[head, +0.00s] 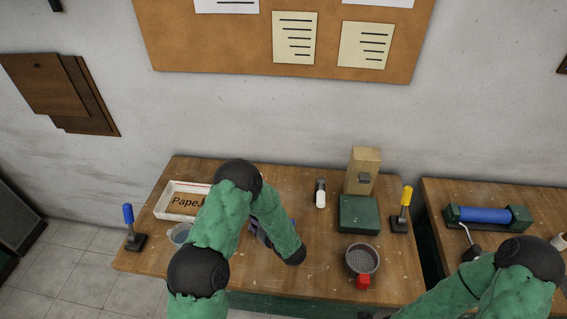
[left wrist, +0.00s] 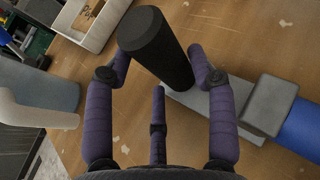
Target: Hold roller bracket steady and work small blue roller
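In the left wrist view a black upright post (left wrist: 158,48) stands on a grey base plate (left wrist: 215,108). A grey block (left wrist: 268,104) sits on the plate, and the small blue roller (left wrist: 302,132) runs from it off the right edge. My left gripper (left wrist: 160,62) is open, its purple fingers on both sides of the post. I cannot tell whether any finger touches it. In the head view my left gripper (head: 258,234) is mostly covered by its green arm, which hides the bracket and roller. My right gripper is out of view; its arm (head: 450,295) is at the lower right.
A white tray (head: 165,203) lies on the left bench. A blue-handled tool (head: 129,224) stands at its left edge. A green block (head: 358,213), a yellow-handled tool (head: 403,205) and a round sieve (head: 362,260) stand on its right. A larger blue roller (head: 484,215) is on the right bench.

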